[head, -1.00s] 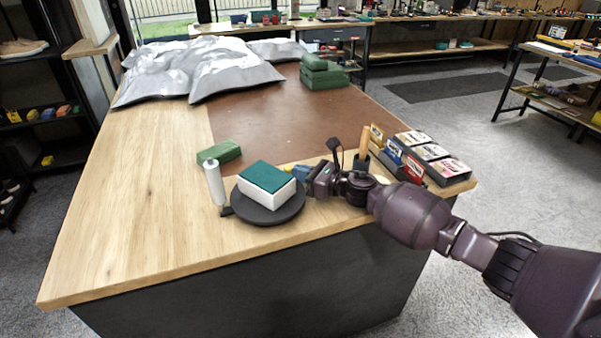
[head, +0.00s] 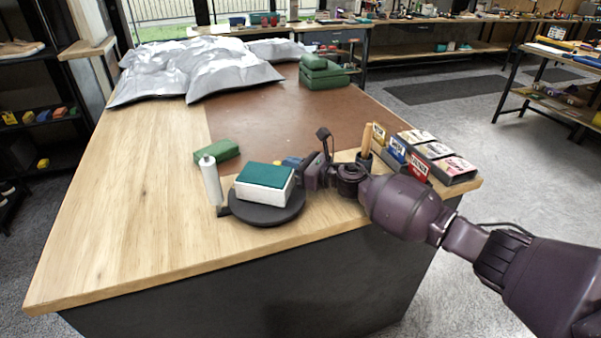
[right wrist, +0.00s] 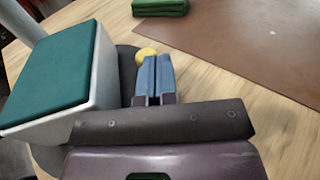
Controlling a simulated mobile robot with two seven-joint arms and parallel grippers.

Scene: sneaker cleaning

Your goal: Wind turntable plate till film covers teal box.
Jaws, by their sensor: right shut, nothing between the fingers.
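The teal-topped box (head: 265,176) with white sides sits on the round dark turntable plate (head: 262,215) near the table's front edge. Its teal top is bare; I cannot tell whether the pale sides are film. A white upright roll (head: 211,183) stands at the plate's left edge. My right gripper (head: 294,162) is shut and empty at the plate's far right side, right of the box. In the right wrist view its blue fingers (right wrist: 153,75) are together beside a yellow knob (right wrist: 146,54); contact is unclear. My left gripper is out of view.
A green block (head: 217,150) lies behind the roll. A holder with a wooden handle (head: 367,141) and a dark rack of small boxes (head: 437,157) stand at the right, close to my right arm. Grey bags (head: 200,70) and green cases (head: 322,72) lie at the back. The left tabletop is clear.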

